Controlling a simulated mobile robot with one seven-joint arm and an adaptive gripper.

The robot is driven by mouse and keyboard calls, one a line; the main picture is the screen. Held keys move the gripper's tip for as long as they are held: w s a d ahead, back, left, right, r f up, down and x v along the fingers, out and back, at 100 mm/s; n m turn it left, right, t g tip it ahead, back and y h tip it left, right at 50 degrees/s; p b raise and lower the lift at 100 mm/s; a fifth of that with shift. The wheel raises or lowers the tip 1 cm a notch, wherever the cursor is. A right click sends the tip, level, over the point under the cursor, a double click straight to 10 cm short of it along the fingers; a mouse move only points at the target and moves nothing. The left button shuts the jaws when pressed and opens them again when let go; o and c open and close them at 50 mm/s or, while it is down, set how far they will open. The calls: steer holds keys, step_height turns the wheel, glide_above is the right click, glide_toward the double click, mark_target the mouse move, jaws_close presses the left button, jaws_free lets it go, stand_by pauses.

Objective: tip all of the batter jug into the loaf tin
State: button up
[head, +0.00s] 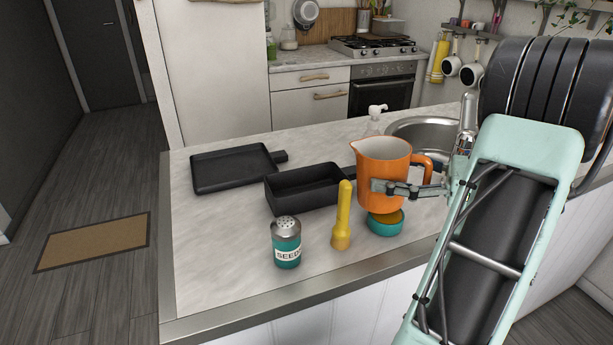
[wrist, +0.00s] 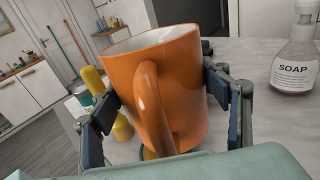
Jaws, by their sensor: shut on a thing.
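The batter jug (head: 383,172) is orange with a pale inside and a spout on its left. My gripper (head: 398,188) is shut around its body, seen also in the wrist view (wrist: 165,105). The jug is upright, its base seeming just above a small teal bowl. Its handle (wrist: 150,108) faces the wrist camera. Any batter inside is hidden. The loaf tin (head: 290,198) is black and deep, with a short handle, and sits on the counter just left of the jug. Its inner floor is partly hidden by its near wall.
A teal seed shaker (head: 287,245), a yellow brush-like tool (head: 342,215) and the teal bowl (head: 385,226) stand at the front. A flat black tray (head: 232,169) lies at the back left. A soap bottle (wrist: 295,62) is near the sink. The counter's left front is clear.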

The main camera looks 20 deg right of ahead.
mark_target(352, 144)
steer(key=shift+w+a+r+g+h+p, duration=0.6)
steer(key=shift+r+g+h+p, duration=0.05)
steer(key=shift+g+h+p, duration=0.25)
steer(key=shift+w+a+r+g+h+p, duration=0.55)
steer(key=shift+w+r+g+h+p, duration=0.05)
steer(key=shift+g+h+p, duration=0.25)
steer(key=shift+w+a+f+g+h+p, duration=0.2)
steer(key=shift+w+a+g+h+p, duration=0.15)
steer(key=shift+w+a+g+h, duration=0.2)
steer(key=shift+w+a+g+h+p, duration=0.15)
steer(key=shift+w+g+h+p, duration=0.05)
steer(key=shift+g+h+p, duration=0.4)
steer(key=shift+a+r+p, duration=0.1)
steer(key=shift+r+p, duration=0.15)
steer(key=shift+p, duration=0.25)
steer(key=shift+w+r+g+h+p, duration=0.15)
steer(key=shift+r+g+h+p, duration=0.4)
steer(key=shift+p, duration=0.25)
steer(key=shift+w+a+r+g+h+p, duration=0.3)
steer(key=shift+r+g+h+p, duration=0.3)
steer(key=shift+p, duration=0.6)
steer(key=shift+w+a+r+g+h+p, duration=0.3)
steer(key=shift+g+h+p, duration=0.35)
steer(key=shift+p, duration=0.5)
steer(key=shift+w+a+r+g+h+p, duration=0.65)
steer(key=shift+w+a+p, duration=0.2)
steer(key=shift+p, duration=0.5)
steer(key=shift+w+a+r+g+h+p, duration=0.4)
steer(key=shift+g+h+p, duration=0.25)
steer(key=shift+p, duration=1.5)
